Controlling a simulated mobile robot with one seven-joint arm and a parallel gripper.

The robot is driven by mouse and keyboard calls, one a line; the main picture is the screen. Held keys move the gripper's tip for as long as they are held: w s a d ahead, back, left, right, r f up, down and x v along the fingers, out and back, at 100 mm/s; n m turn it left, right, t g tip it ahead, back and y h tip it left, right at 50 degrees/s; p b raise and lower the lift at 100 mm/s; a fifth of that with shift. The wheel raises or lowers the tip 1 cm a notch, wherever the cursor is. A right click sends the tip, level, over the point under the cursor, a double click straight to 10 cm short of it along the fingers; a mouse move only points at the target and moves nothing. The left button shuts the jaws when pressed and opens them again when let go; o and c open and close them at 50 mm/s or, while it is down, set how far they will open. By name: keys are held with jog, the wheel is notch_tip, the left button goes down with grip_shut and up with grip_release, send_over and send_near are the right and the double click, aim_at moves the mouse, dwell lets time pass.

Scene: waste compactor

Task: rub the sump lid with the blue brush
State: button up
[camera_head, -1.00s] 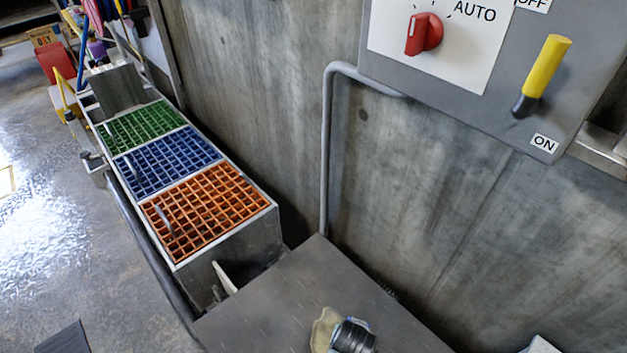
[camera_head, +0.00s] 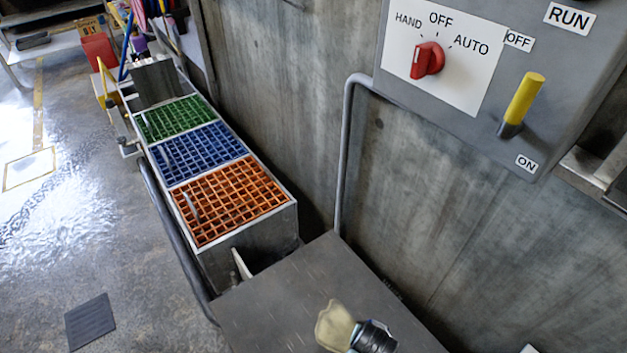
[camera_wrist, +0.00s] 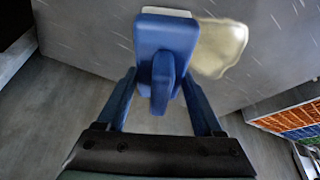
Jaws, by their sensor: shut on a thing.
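The blue brush (camera_wrist: 164,50) is in the middle of the wrist view, with a blue block, an upright blue grip and a pale strip at its far edge. My gripper (camera_wrist: 160,92) is shut on the brush's grip. A flat grey top, seemingly the sump lid (camera_head: 290,295), is at the bottom of the head view. A pale yellowish patch (camera_head: 335,326) lies on it. In the wrist view, the patch (camera_wrist: 220,48) is just right of the brush and partly behind it. I cannot tell whether the bristles touch the lid.
A metal trough with orange (camera_head: 230,200), blue (camera_head: 198,153) and green (camera_head: 172,118) grates stands beyond the lid. A grey pipe (camera_head: 346,150) runs up the concrete wall behind. A control box (camera_head: 450,75) with a red knob and yellow lever hangs at right. The floor at left is largely clear.

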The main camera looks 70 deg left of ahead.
jog(key=shift+r+p, duration=1.3)
jog(key=shift+r, duration=0.5)
